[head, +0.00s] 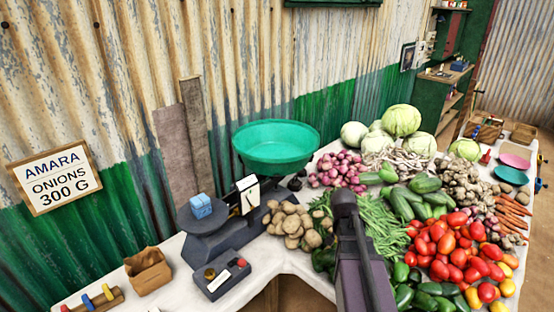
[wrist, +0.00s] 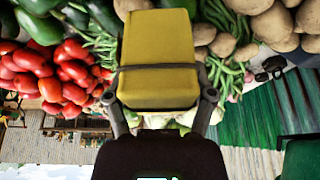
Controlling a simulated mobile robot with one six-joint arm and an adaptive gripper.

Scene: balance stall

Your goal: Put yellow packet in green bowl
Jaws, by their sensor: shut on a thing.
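The yellow packet (wrist: 158,42) is a box-like block with a dark band across it, filling the upper middle of the wrist view. My gripper (wrist: 160,97) is shut on it, with a finger at each side. In the head view the packet cannot be made out, and my dark arm stands in front of the vegetables. The green bowl (head: 275,160) sits high on the scale at the centre of the head view. It looks empty and is to the left of my arm, apart from it.
A blue packet (head: 201,206) rests on the scale's dark plate (head: 190,222). Potatoes (head: 291,222), tomatoes (head: 452,248), cucumbers and cabbages crowd the table around my arm. A corrugated wall closes the back.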

